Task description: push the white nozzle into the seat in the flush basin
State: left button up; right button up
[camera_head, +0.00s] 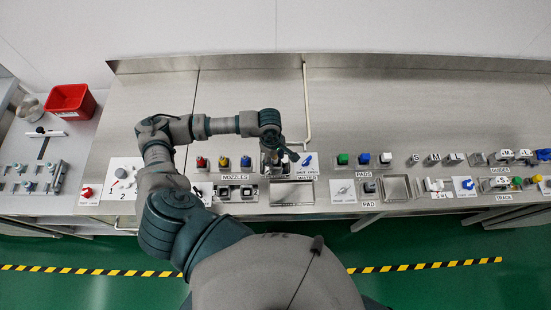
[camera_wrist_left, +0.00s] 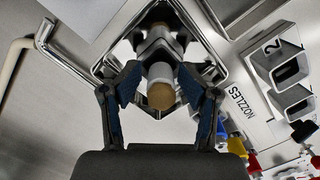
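My left gripper (camera_head: 272,156) points down over the small flush basin in the head view and hides most of it. In the left wrist view its two blue-padded fingers (camera_wrist_left: 160,82) close in on both sides of the white nozzle (camera_wrist_left: 163,73), whose round tan end faces the camera. The flush basin's metal rim (camera_wrist_left: 103,62) surrounds the nozzle and fingertips. A grey metal fitting (camera_wrist_left: 157,43) shows beyond the nozzle in the basin. The seat is largely covered, so how deep the nozzle sits cannot be told. My right gripper is not in view.
Red, yellow and blue nozzles (camera_head: 224,162) stand in the rack left of the gripper, behind the NOZZLES label. A blue-handled valve (camera_head: 308,160) is close on the right. An open basin (camera_head: 292,204) lies in front. A bent pipe (camera_head: 306,105) runs behind. The back counter is clear.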

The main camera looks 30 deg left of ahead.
pick_arm(q)
notch_tip(320, 180, up, 11)
jog(key=a, duration=0.1)
jog(key=shift+w+a+r, duration=0.15)
jog(key=shift+w, duration=0.05)
